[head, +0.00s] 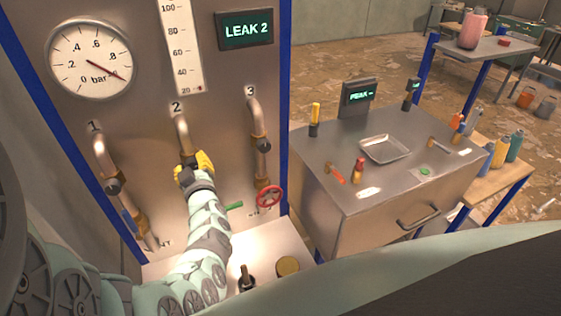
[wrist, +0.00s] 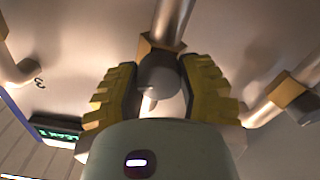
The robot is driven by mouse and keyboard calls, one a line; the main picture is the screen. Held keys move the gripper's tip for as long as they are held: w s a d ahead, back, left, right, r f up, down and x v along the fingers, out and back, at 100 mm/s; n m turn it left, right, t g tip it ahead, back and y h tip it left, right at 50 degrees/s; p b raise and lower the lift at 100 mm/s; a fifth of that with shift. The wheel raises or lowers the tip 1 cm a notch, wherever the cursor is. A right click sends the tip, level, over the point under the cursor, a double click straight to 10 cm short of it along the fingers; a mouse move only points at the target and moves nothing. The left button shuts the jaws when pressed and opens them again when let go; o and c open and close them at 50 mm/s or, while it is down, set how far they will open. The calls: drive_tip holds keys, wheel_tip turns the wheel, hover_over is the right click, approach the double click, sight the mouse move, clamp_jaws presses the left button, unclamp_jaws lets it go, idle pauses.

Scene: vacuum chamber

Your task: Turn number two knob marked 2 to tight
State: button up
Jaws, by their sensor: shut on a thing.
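The knob of pipe 2 (wrist: 158,74) is a dark grey round knob below a brass hex fitting in the wrist view. My gripper (wrist: 160,88) has its yellow ribbed fingers on both sides of this knob and is shut on it. In the head view my gripper (head: 194,165) reaches pipe 2 (head: 181,128), under the painted "2", and hides the knob. The display (head: 247,29) above reads "LEAK 2". The gauge (head: 90,60) has its needle to the lower right, near 1.
Pipe 1 (head: 104,155) with its dark knob stands left, and pipe 3 (head: 254,115) with its knob stands right. A red valve wheel (head: 269,196) and a green handle (head: 234,206) sit lower right. A steel bench (head: 345,200) with tools stands farther right.

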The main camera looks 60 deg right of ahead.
drive_tip(key=shift+f+m+b, duration=0.25)
drive_tip(key=shift+m+b, duration=0.45)
drive_tip(key=shift+b, duration=1.05)
drive_tip(key=shift+r+m+b, duration=0.25)
drive_tip(key=shift+m+b, duration=0.35)
drive_tip(key=shift+m, duration=0.9)
drive_tip(key=o, duration=1.2)
drive_tip(key=shift+s, duration=0.1)
